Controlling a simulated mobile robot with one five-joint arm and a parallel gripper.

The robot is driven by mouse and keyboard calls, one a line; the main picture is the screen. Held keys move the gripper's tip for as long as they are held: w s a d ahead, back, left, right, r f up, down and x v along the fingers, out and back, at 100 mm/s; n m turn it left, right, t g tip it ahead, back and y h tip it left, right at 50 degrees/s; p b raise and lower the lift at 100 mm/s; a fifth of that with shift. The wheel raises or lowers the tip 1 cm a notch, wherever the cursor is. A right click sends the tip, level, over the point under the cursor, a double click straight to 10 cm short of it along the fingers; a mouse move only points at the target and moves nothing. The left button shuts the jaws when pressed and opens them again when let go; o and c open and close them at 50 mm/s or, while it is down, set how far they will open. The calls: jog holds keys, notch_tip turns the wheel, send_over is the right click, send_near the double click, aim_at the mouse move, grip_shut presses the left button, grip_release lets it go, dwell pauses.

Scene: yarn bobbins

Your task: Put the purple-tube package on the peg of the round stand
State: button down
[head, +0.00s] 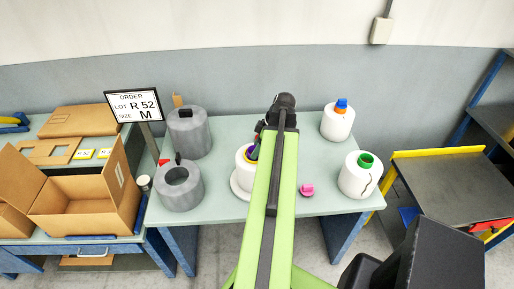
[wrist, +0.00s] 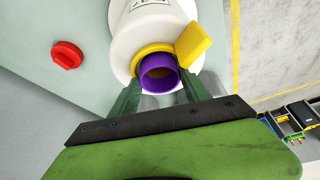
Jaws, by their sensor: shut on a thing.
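The purple-tube package (head: 242,162) is a white bobbin with a yellow ring and a purple tube at its top; my arm hides its right part in the head view. In the wrist view, the package (wrist: 128,38) shows its purple tube (wrist: 158,74) between the two green fingers of my gripper (wrist: 158,88). My gripper (head: 260,136) is shut on the tube. A yellow tab (wrist: 194,43) stands out beside it. The round white stand (head: 238,191) shows as a disc edge just below the package. Its peg is hidden, and I cannot tell whether the package touches the stand.
Two grey bobbins (head: 188,133) stand left on the table (head: 222,130). White bobbins with a blue-and-orange top (head: 338,122) and a green top (head: 360,177) stand right. A pink knob (head: 307,190) lies near the front. An order sign (head: 133,105) and open carton (head: 85,205) are left.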

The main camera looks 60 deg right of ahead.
jog(key=shift+f, duration=0.25)
jog(key=shift+c, duration=2.1)
grip_release()
jog(key=p+v, duration=1.5)
jog(key=v, duration=0.2)
jog(key=shift+r+p, duration=0.25)
jog(key=shift+p, duration=0.1)
jog(key=shift+s, duration=0.1)
